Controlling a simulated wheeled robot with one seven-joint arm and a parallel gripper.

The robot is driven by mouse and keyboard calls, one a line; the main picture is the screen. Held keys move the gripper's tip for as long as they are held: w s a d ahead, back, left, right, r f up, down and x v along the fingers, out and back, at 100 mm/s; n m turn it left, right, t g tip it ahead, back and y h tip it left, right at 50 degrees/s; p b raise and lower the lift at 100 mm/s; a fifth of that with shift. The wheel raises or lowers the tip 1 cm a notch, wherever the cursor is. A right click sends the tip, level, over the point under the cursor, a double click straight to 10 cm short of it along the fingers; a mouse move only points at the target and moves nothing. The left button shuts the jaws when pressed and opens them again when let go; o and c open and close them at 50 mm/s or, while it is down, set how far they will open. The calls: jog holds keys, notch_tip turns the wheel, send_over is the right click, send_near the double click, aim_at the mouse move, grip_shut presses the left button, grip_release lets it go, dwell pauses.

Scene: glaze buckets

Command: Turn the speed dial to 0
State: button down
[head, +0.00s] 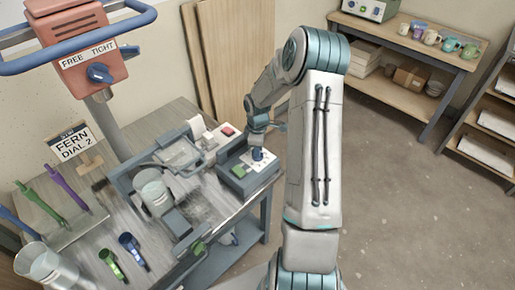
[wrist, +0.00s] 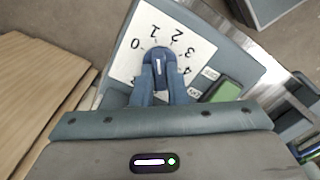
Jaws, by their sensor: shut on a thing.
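The speed dial is a dark blue knob (wrist: 157,57) with a short white line on top. It sits on a white scale plate (wrist: 128,62) on a grey control box (head: 236,186). In the wrist view the scale reads 0 at upper left, then 1, 2, 3 and 4 clockwise. The white line runs nearly straight up the picture, roughly toward 1; the exact reading is hard to tell. My gripper (wrist: 160,84) is shut on the knob, one finger on each side. In the head view the knob (head: 258,154) shows just under my gripper (head: 257,142).
A green button (wrist: 224,92) is beside the dial. A white unit with a red button (head: 227,131) stands behind the box. Wooden boards (head: 234,60) lean on the wall behind.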

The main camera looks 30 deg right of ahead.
jog(key=n+p, duration=0.1)
jog(key=n, duration=0.3)
jog(key=shift+r+n, duration=0.15)
jog(key=shift+n, duration=0.15)
jog(key=n+p, duration=0.1)
jog(key=n, duration=0.3)
jog(key=shift+p, duration=0.4)
jog(key=shift+n, duration=0.3)
jog(key=c, duration=1.4)
grip_release()
jog(key=shift+c, duration=0.2)
notch_tip(320, 180, up, 14)
jog(key=shift+f+b, duration=0.2)
jog(key=shift+b, duration=0.2)
